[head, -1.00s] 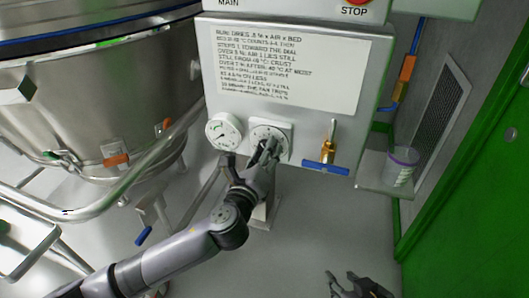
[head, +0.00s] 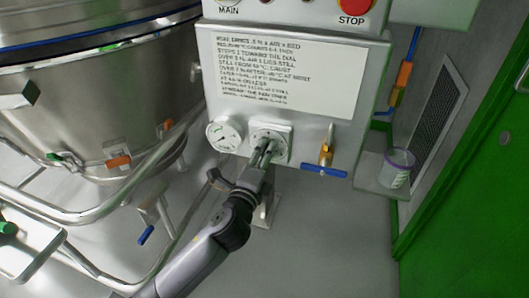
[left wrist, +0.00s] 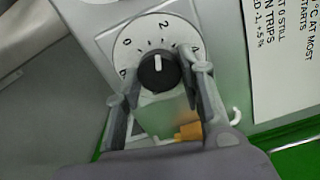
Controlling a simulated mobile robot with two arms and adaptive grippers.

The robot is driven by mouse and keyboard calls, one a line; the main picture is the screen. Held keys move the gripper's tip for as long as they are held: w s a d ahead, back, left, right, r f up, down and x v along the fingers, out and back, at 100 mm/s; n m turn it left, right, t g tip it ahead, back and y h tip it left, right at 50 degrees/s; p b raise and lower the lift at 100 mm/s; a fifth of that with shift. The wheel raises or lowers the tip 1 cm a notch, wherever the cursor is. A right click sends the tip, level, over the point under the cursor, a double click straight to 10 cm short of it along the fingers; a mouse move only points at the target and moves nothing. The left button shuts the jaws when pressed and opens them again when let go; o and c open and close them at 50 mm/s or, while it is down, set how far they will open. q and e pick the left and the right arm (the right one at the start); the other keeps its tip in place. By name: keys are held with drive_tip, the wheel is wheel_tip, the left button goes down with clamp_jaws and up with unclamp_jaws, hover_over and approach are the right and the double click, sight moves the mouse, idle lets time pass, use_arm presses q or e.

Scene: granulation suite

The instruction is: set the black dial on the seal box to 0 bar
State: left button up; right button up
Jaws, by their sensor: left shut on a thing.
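The black dial (left wrist: 157,73) sits on a round white scale plate (left wrist: 128,45) on the front of the steel seal box (head: 212,75). Its white mark points up in the left wrist view, slightly left of the numeral 2. A numeral that looks like 0 is at the scale's lower left. My left gripper (head: 264,148) reaches the dial from below in the head view. Its fingers (left wrist: 158,84) are shut on the dial, one on each side. In the head view the fingers partly hide the dial. My right gripper is out of view.
A pressure gauge (head: 224,134) is just left of the dial. A blue-handled valve (head: 324,170) is to its right. A printed notice (head: 285,75) and a red STOP button (head: 355,5) are above. A steel vessel (head: 100,110) with pipes fills the left side.

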use_arm(q)
drive_tip(key=shift+n+p, duration=1.8)
drive_tip(key=shift+n, duration=3.3)
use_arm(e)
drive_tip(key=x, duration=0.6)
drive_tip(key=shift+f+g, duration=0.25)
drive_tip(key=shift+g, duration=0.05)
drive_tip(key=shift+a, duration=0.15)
use_arm(q)
drive_tip(key=o, duration=1.1)
drive_tip(key=shift+o, duration=0.2)
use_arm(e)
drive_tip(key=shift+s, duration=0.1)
use_arm(q)
drive_tip(key=v, duration=1.2)
